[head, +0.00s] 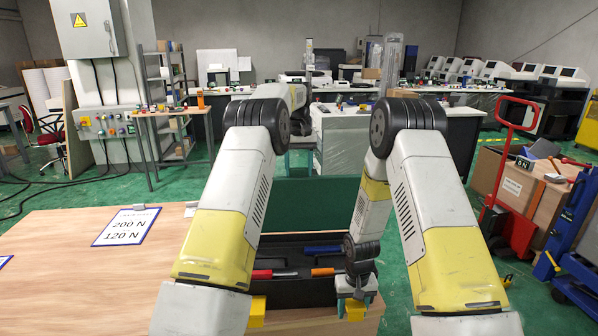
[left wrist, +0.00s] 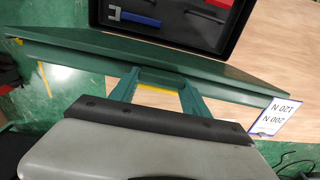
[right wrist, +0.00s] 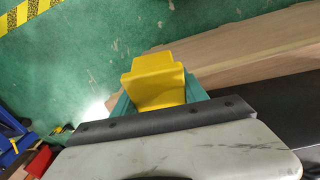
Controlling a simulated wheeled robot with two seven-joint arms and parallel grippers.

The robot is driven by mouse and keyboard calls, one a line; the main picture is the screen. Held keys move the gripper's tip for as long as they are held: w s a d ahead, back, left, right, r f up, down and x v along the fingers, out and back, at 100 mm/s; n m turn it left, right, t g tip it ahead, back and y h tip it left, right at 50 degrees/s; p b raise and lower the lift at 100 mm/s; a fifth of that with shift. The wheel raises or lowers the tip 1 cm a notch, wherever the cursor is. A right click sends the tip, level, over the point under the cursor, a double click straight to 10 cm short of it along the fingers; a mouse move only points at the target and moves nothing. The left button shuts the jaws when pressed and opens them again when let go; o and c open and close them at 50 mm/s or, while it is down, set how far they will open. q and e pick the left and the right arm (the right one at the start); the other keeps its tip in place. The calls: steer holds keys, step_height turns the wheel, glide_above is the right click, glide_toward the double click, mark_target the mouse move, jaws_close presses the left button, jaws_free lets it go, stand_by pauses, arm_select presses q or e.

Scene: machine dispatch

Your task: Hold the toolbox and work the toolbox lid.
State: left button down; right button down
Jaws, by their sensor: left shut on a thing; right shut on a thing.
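The black toolbox (head: 300,291) stands at the front of the wooden table, with its green lid (head: 320,205) raised at the back. My left gripper (head: 300,168) is at the lid's top edge. In the left wrist view its teal fingers (left wrist: 160,82) are shut on the green lid (left wrist: 90,48), with the open black box (left wrist: 240,50) beyond. My right gripper (head: 355,292) is low at the box's front right. In the right wrist view its teal fingers (right wrist: 158,92) are shut on a yellow block (right wrist: 152,68). Another yellow block (head: 257,311) shows at the front left.
Tools with red, orange and blue handles lie in the box; an orange one (head: 322,272) is nearest my right gripper. A card reading 200 N and 120 N (head: 127,226) lies on the table (head: 70,285), left of the box. A red hand truck (head: 515,225) and cartons (head: 512,183) stand at the right.

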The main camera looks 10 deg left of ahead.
arm_select(q)
steer(key=shift+s+a+f, duration=0.1)
steer(key=shift+a+f, duration=0.25)
steer(key=shift+f, duration=0.25)
arm_select(e)
steer(key=shift+s+d+f, duration=0.1)
steer(key=shift+s+d, duration=0.15)
arm_select(q)
steer(key=c, duration=0.5)
jaws_free()
steer(key=shift+r, duration=0.1)
steer(key=r, duration=0.7)
steer(key=shift+d+r, duration=0.1)
steer(key=shift+d, duration=0.2)
steer(key=shift+r, duration=0.6)
arm_select(e)
steer(key=shift+a, duration=0.1)
arm_select(q)
steer(key=shift+d, duration=0.1)
arm_select(e)
steer(key=shift+w, duration=0.1)
steer(key=c, duration=0.5)
jaws_free()
steer(key=shift+w+a, duration=0.1)
